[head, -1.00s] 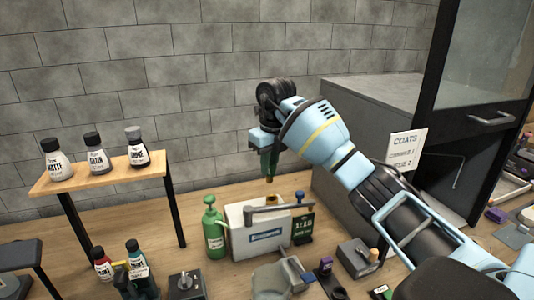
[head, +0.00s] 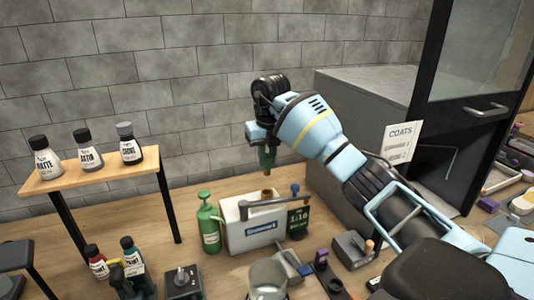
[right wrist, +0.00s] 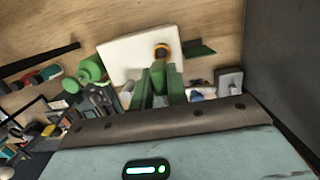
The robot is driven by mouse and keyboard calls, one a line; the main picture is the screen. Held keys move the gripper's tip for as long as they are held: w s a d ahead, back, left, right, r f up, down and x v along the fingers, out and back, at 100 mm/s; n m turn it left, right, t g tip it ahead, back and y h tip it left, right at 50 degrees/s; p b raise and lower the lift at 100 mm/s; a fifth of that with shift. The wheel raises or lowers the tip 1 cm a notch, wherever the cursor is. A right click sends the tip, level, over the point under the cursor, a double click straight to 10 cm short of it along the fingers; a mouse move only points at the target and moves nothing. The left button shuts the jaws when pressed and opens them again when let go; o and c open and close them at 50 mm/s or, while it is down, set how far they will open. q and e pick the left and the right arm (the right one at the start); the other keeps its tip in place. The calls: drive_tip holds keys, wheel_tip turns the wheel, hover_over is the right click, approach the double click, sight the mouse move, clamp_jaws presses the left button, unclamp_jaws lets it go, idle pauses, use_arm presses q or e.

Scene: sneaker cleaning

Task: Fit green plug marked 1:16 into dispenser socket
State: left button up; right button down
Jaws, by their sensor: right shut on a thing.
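My right gripper (head: 266,158) hangs fingers down above the dispenser and is shut on the green plug (head: 267,160). In the right wrist view green shapes show at my right gripper (right wrist: 160,85), where plug and fingers are hard to tell apart. The dispenser (head: 249,235) is a white box with a grey bar over its front. Its brass-coloured round socket (head: 266,193) is on top, below the plug with a gap between. The socket also shows in the right wrist view (right wrist: 162,51). The plug's mark cannot be read. My left gripper is out of view.
A dark green card reading 1:16 (head: 298,219) stands right of the dispenser. A green bottle (head: 209,223) stands at its left. A clear cup (head: 267,277) is in front. A grey cabinet (head: 350,110) rises at the right, and a small shelf (head: 95,177) holds bottles at the left.

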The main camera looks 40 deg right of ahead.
sight(267, 175)
drive_tip(key=shift+f, duration=2.35)
drive_tip(key=shift+f, duration=1.6)
idle(0.9)
drive_tip(key=c, duration=1.3)
unclamp_jaws()
drive_tip(key=r, duration=0.5)
drive_tip(key=s+r, duration=0.1)
drive_tip(key=r, duration=0.1)
drive_tip(key=shift+a+r, duration=0.1)
drive_tip(key=shift+r, duration=0.3)
drive_tip(key=shift+f, duration=0.1)
